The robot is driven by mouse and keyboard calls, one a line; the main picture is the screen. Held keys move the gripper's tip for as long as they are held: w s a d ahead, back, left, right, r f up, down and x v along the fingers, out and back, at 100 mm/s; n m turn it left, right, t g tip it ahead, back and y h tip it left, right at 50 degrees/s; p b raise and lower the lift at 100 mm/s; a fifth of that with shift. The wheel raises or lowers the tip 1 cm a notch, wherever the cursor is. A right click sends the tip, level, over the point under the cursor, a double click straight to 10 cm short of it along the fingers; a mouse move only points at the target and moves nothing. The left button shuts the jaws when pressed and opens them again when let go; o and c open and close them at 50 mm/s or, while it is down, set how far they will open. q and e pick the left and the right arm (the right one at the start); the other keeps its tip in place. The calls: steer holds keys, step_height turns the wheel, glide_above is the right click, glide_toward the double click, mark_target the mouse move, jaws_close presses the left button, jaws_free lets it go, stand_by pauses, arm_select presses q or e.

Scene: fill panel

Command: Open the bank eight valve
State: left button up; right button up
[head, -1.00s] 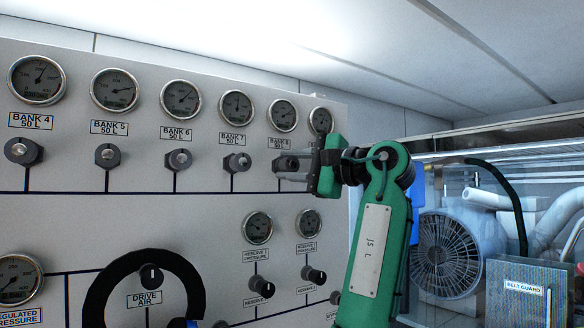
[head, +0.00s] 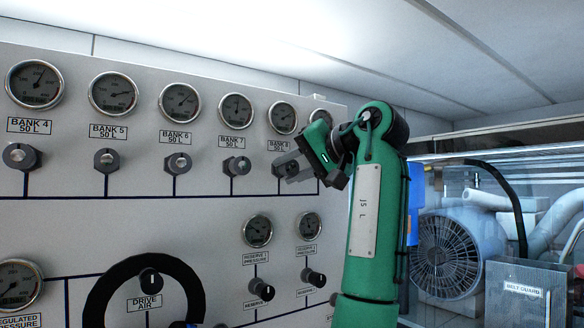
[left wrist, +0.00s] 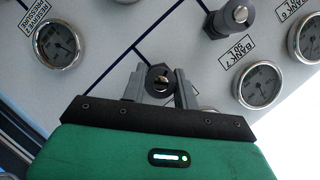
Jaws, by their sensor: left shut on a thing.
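The bank eight valve is a dark knob (left wrist: 158,80) on the grey panel, under the small BANK 8 label (head: 279,145) in the head view. My left gripper (head: 290,171) is shut on this knob, its grey fingers on either side of it. In the left wrist view the fingers (left wrist: 160,88) flank the knob, whose front face shows between them. In the head view the gripper hides much of the valve. The green gripper body is tilted against the panel. My right gripper is not in view.
The bank 7 valve (head: 237,165) is close to the left of my gripper. A gauge (head: 283,117) sits above, and two reserve knobs (head: 261,290) (head: 313,278) are below. A black ring handle (head: 103,289) is lower left. A fan (head: 446,253) stands behind a clear guard at right.

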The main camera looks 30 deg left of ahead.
arm_select(q)
steer(key=n+t+h, duration=0.1)
steer(key=n, duration=0.1)
steer(key=shift+n, duration=0.3)
steer(key=shift+n+t+h, duration=0.5)
steer(key=shift+n+t, duration=0.2)
steer(key=shift+n, duration=0.2)
steer(key=n+t+h+b, duration=0.1)
steer(key=n+t+b, duration=0.1)
steer(key=n+t, duration=0.1)
steer(key=shift+f+n, duration=0.15)
steer(key=shift+n, duration=0.45)
steer(key=shift+n+t+h+b, duration=0.3)
steer(key=shift+n+t+b, duration=0.5)
steer(key=shift+n, duration=0.4)
steer(key=n+t+b, duration=0.1)
steer(key=n, duration=0.1)
steer(key=shift+f+n+t, duration=0.1)
steer(key=shift+n+t, duration=0.2)
steer(key=shift+t, duration=0.1)
steer(key=n+t+b, duration=0.1)
steer(key=n+t, duration=0.1)
steer(key=n, duration=0.2)
steer(key=shift+y, duration=0.4)
steer(key=shift+n+b, duration=0.3)
steer(key=shift+n, duration=0.1)
